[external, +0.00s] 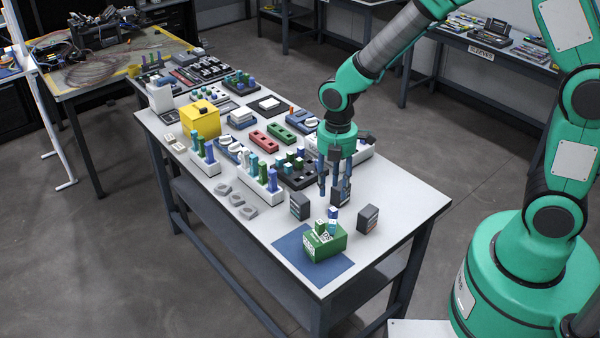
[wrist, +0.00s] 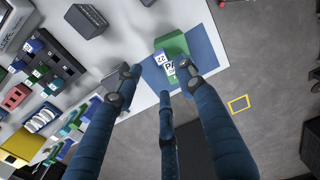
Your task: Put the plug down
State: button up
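My gripper (external: 335,192) hangs over the front part of the table. A green box (external: 325,243) with white labels sits on the blue mat (external: 293,248). I cannot tell which is the task's plug. The box (wrist: 176,43) also shows in the wrist view, partly hidden by a finger.
Racks of plugs (external: 260,178), grey nuts (external: 233,198) and a yellow box (external: 200,119) fill the table's left side. The front right corner is clear.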

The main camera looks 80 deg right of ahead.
jog(key=shift+r, duration=1.5)
jog(key=s+a+r+m+t, duration=0.1)
jog(key=s+a+r+m, duration=0.15)
jog(key=a+r, duration=0.5)
jog(key=s+a+r+m+t, duration=0.2)
jog(key=a+r+m, duration=0.15)
jog(key=r, duration=0.65)
jog(key=s+a+r+m+t, duration=0.2)
jog(key=s+a+r+m, duration=0.3)
jog(key=s+a+r, duration=0.5)
jog(key=s+a, duration=0.1)
jog(key=s, duration=0.3)
jog(key=shift+r+t, duration=0.25)
jog(key=shift+t, duration=0.05)
jog(key=shift+o, duration=0.2)
